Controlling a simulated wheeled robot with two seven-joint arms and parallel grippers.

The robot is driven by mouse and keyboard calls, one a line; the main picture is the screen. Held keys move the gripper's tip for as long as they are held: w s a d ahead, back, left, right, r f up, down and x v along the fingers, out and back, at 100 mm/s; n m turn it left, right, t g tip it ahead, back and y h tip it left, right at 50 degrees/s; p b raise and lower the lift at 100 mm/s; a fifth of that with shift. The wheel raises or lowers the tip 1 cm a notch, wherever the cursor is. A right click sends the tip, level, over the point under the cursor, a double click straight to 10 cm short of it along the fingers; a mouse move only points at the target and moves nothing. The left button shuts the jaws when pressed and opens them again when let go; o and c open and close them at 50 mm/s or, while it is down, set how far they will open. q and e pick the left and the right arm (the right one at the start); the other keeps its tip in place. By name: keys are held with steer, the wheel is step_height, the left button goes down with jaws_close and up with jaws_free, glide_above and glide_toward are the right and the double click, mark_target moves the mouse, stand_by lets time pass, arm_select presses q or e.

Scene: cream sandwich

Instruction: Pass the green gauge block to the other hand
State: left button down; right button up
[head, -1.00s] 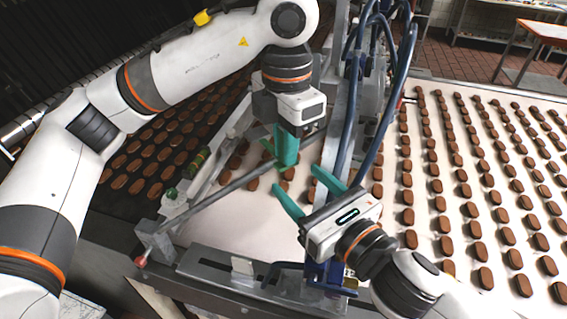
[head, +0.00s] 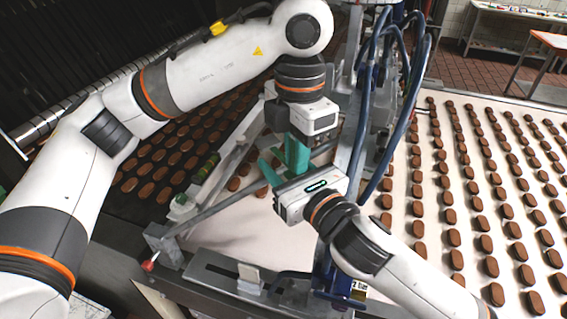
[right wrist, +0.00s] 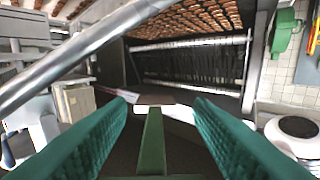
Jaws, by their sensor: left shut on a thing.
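The green gauge block (right wrist: 152,145) shows in the right wrist view as a narrow green bar lying lengthwise between my right fingers, with gaps on both sides. My left gripper (head: 297,153) points down and is shut on the block. My right gripper (head: 273,168) reaches in from the lower right, directly below and beside the left one. Its teal fingers stand open around the block in the right wrist view (right wrist: 163,108). In the head view the block is mostly hidden by the fingers, and I cannot make it out clearly.
A grey metal bar (head: 215,209) runs diagonally just left of the grippers. Blue hoses (head: 395,125) and a machine frame stand close on the right. A pale conveyor (head: 405,248) with rows of brown biscuits lies to the right, and a dark one with more lies left.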

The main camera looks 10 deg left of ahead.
steer(key=c, duration=0.6)
arm_select(q)
steer(key=c, duration=1.7)
jaws_free()
steer(key=shift+c, duration=0.2)
arm_select(e)
steer(key=shift+c, duration=0.8)
arm_select(q)
steer(key=o, duration=0.5)
steer(key=shift+c, duration=0.2)
steer(key=shift+s, duration=0.1)
steer(key=shift+d, duration=0.1)
arm_select(e)
steer(key=shift+w, duration=0.1)
